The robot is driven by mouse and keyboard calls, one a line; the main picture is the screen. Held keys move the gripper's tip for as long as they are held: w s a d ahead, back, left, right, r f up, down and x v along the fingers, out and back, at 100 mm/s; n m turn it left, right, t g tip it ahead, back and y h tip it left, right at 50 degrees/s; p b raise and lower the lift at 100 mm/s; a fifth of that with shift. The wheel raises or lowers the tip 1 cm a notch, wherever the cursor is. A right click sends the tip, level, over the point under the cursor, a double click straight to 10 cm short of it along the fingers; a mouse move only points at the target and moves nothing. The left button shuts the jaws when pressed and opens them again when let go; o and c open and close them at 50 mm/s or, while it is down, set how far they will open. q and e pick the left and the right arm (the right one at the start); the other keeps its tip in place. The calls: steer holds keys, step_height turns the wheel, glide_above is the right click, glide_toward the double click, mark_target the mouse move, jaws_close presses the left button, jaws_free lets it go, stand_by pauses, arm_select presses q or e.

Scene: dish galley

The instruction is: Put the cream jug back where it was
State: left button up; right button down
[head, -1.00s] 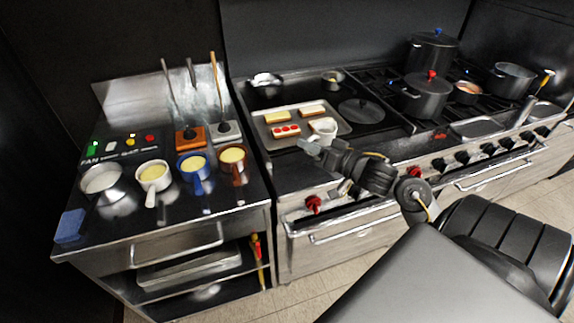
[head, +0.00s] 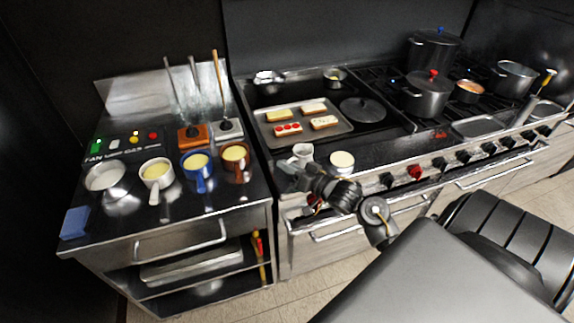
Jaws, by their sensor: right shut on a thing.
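The cream jug (head: 302,150) is small and white, with its open top showing. It is just left of the round cream-topped thing at the front of the range. My right gripper (head: 287,172) is shut on the jug, and the gripper hides its lower part. I cannot tell whether the jug's base touches the range top. My left gripper is not in view.
A metal tray (head: 341,128) with several topped bread slices lies behind the jug. A round cream-topped thing (head: 342,159) stands to its right. Several small pots, one of them blue (head: 196,166), stand on the left counter. Lidded pots (head: 427,96) stand at the right.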

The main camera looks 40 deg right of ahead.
steer(key=shift+f, duration=0.15)
steer(key=c, duration=1.5)
jaws_free()
steer(key=shift+r, duration=0.2)
steer(key=shift+s+d+f, duration=0.1)
steer(key=shift+s+f, duration=0.1)
steer(key=shift+s, duration=0.2)
steer(key=b+v, duration=0.2)
steer(key=v, duration=0.9)
steer(key=shift+s, duration=0.15)
